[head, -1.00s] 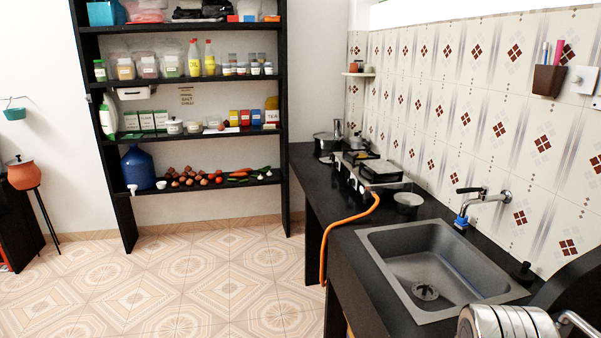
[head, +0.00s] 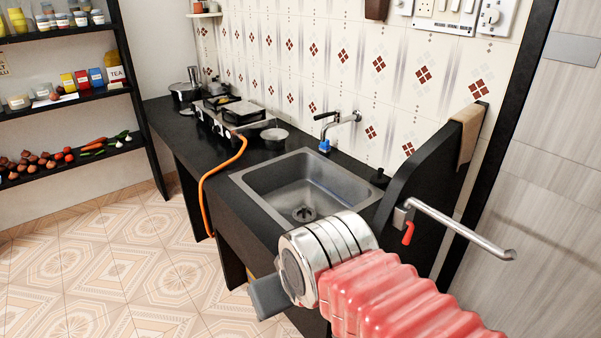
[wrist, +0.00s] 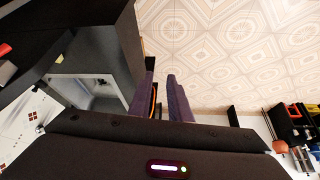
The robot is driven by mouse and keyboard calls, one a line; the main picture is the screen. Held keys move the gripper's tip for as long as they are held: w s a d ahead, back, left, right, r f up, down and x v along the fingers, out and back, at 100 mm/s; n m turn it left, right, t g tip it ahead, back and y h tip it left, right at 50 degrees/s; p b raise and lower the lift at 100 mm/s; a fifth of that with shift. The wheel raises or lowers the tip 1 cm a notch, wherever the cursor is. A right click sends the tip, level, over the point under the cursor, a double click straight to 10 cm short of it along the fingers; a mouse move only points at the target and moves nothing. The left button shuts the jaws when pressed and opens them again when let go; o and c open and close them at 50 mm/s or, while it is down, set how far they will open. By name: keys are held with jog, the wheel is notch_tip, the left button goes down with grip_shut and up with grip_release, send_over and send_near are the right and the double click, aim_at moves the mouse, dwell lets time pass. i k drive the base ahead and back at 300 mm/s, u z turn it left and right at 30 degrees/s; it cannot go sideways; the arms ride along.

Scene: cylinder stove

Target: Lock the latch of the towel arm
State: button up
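The towel arm (head: 460,228) is a bare metal bar in the head view. It sticks out toward the lower right from a bracket (head: 400,217) on the end of a black side panel. The latch (head: 408,233) is a small red lever hanging down, slightly tilted, below the bar at the bracket. My gripper (wrist: 162,92) shows in the wrist view as two dark purple fingers with a narrow empty gap between them. It points over the floor beside the counter, apart from the latch. A red bit at the wrist view's left edge is too cropped to identify.
The sink (head: 300,190) is set in the black counter (head: 160,112), left of the side panel (head: 425,165). A tan cloth-like piece (head: 470,135) lies over the panel's edge. A grey door or wall (head: 550,220) stands at right. The tiled floor (head: 130,260) is clear.

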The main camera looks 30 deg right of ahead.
aim_at(407, 239)
jog(key=z, duration=0.55)
jog(key=k, duration=1)
jog(key=u, duration=0.65)
jog(key=i, duration=0.55)
jog(key=u, duration=0.05)
